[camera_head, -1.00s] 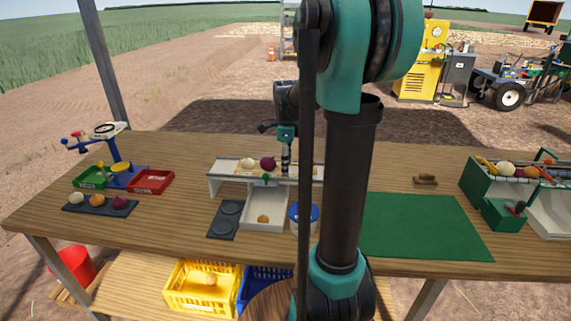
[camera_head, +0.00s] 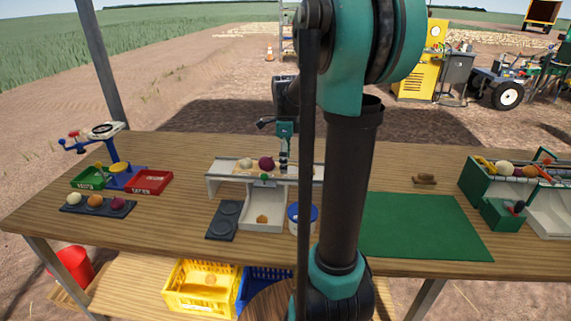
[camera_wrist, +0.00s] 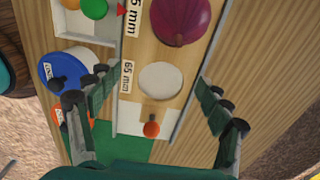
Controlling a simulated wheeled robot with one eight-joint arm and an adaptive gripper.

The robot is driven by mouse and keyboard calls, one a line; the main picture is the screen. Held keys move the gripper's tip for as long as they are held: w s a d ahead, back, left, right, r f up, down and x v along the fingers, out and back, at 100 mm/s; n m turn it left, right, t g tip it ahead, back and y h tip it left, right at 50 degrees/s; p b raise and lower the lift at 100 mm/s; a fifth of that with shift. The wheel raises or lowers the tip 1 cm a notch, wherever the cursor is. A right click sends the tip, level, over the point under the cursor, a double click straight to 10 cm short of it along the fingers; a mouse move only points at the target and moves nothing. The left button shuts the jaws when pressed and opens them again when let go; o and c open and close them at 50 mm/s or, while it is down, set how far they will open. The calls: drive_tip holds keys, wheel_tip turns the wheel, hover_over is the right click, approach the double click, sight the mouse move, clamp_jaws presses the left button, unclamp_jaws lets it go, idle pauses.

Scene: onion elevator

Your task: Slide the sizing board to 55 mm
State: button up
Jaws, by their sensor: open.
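The sizing board (camera_wrist: 150,52) is a pale wooden strip between two grey rails, and it shows in the head view (camera_head: 256,172) on a raised grey stand. In the wrist view it bears a "65 mm" label (camera_wrist: 129,76) by a round opening (camera_wrist: 160,80). Beyond that, a red onion (camera_wrist: 180,20) sits by a partly cut-off label ending in "5 mm". An orange-red knob (camera_wrist: 151,129) stands near the board's close end. My gripper (camera_wrist: 157,97) is open above this end, one finger each side of the board, and shows from afar in the head view (camera_head: 284,165).
A blue-and-white tub (camera_wrist: 62,75) stands left of the stand in the wrist view. A white tray (camera_head: 262,213) lies under the stand. A green mat (camera_head: 420,227) lies clear to the right.

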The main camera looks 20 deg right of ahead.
drive_tip(key=shift+r, duration=2.25)
drive_tip(key=shift+s, duration=0.15)
